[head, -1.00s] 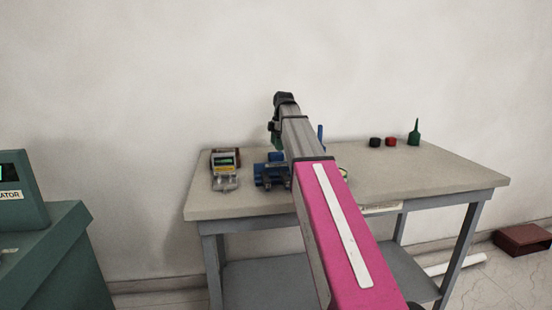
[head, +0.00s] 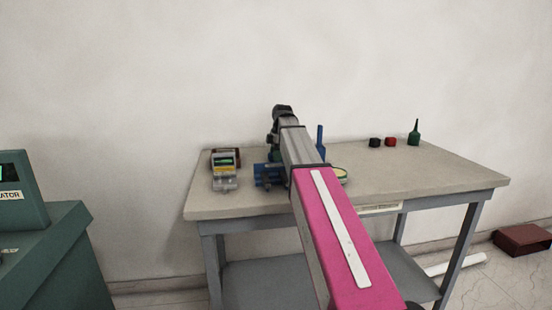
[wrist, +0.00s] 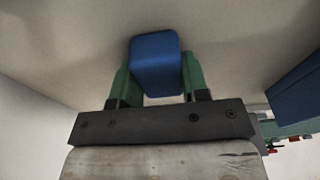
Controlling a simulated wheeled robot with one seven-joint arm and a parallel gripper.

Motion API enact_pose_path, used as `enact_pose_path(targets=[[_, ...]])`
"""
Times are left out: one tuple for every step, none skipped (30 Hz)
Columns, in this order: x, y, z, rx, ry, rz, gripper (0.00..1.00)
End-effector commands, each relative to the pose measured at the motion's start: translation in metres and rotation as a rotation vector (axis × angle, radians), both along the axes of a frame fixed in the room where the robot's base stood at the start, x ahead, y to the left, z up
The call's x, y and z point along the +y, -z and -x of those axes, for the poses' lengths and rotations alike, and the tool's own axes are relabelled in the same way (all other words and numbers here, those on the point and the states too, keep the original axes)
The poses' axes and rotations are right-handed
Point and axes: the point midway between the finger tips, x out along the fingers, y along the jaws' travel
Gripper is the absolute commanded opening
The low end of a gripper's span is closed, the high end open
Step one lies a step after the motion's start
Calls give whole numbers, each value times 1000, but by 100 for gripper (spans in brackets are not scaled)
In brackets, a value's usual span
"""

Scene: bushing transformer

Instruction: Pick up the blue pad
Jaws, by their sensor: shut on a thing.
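In the wrist view the blue pad (wrist: 156,66) is a blue block with rounded edges. It sits between the two green fingers of my gripper (wrist: 157,82), which is shut on it. Pale table surface shows behind the pad. In the head view my pink and grey arm reaches over the table and hides the gripper and the pad.
The grey table (head: 430,176) holds a meter (head: 224,168) at left, blue parts (head: 268,174) beside my arm and an upright blue piece (head: 320,137). A black cap (head: 375,142), red cap (head: 390,142) and green bottle (head: 414,135) stand at back right.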

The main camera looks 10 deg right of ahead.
Motion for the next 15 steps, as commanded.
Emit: enact_pose_path(targets=[[0, 0, 0, 0, 0, 0, 20], [0, 0, 0, 0, 0, 0, 20], [0, 0, 0, 0, 0, 0, 20], [0, -1, 0, 0, 0, 0, 20], [0, -1, 0, 0, 0, 0, 20], [0, -2, 0, 0, 0, 0, 20], [0, -4, 0, -1, 0, 0, 20], [0, -5, -1, -1, 0, 0, 20], [0, -8, -1, -1, 0, 0, 20], [0, -10, -1, -1, 0, 0, 20], [0, -13, -1, -1, 0, 0, 20], [0, -18, -1, -1, 0, 0, 20], [0, -22, -1, -1, 0, 0, 20], [0, -28, -1, -1, 0, 0, 20], [0, -35, -1, -2, 0, 0, 20]])
